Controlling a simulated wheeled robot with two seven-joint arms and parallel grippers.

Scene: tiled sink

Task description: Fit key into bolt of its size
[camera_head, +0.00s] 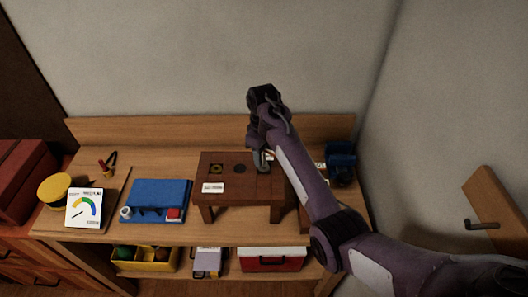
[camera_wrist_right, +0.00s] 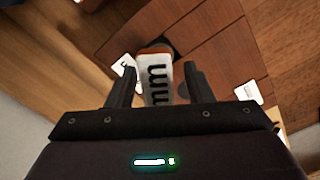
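A small brown wooden stand (camera_head: 238,200) is on the bench, with a brass-ringed round fitting (camera_head: 217,168) and a dark round fitting (camera_head: 240,168) in its top. A grey piece (camera_head: 262,161), possibly the key, shows at the stand's right part, just under my right gripper (camera_head: 264,150). In the right wrist view, a pale piece marked "mm" (camera_wrist_right: 157,82) lies between the two fingers of my right gripper (camera_wrist_right: 160,75). The fingers are apart, with a gap visible beside it. Its lower end is hidden by the gripper body. My left gripper is out of view.
A white label (camera_head: 213,188) is on the stand's front. A dark blue object (camera_head: 342,165) stands at right. Bins sit on the shelf below.

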